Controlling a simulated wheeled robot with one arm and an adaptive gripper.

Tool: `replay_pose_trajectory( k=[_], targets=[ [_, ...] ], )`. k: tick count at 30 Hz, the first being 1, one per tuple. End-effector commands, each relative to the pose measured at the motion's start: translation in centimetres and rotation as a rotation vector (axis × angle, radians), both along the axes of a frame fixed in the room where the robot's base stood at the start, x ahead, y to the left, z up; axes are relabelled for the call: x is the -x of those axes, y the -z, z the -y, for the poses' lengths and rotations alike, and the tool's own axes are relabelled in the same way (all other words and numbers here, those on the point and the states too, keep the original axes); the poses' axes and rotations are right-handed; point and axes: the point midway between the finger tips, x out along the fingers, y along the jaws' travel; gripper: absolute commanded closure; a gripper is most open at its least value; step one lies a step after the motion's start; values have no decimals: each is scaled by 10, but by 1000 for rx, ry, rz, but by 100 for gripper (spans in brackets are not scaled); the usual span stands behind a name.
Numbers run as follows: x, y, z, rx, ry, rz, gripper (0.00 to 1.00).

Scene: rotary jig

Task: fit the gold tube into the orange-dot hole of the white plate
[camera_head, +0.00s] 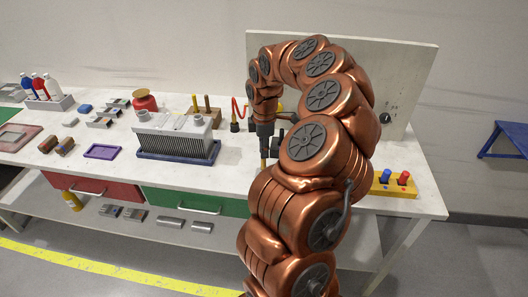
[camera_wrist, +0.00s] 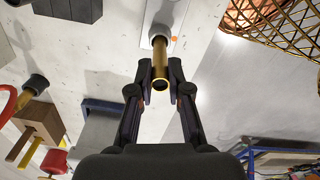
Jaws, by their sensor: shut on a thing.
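My gripper (camera_wrist: 160,82) is shut on the gold tube (camera_wrist: 160,62), with one finger on each side of it. The tube's near end faces the wrist camera and its far end points toward the white plate (camera_wrist: 183,20) at the top of the wrist view. The orange dot (camera_wrist: 174,39) shows just right of the tube's far end. Whether that end is in the hole or just above it cannot be told. In the head view my gripper (camera_head: 265,130) points down over the bench, with the tube (camera_head: 263,161) below it; my arm hides the plate there.
A finned grey block stands on a blue tray (camera_head: 180,154) left of my gripper. A wooden block (camera_wrist: 40,118) with pegs is behind it. A yellow holder (camera_head: 392,188) with red and blue pegs is at the right end. An upright board (camera_head: 410,75) closes the back.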

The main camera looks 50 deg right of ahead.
Motion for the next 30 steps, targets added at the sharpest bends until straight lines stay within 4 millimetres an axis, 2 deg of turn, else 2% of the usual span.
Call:
replay_pose_trajectory(
  k=[1, 3, 15, 16, 22, 30],
  targets=[
    [0, 9, -1, -2, -1, -2, 100],
    [1, 13, -1, -2, -1, -2, 100],
    [1, 17, 0, 0, 0, -2, 100],
    [0, 17, 0, -1, 0, -2, 81],
    [0, 16, 0, -1, 0, -1, 60],
    [1, 16, 0, -1, 0, -1, 58]
  ],
)
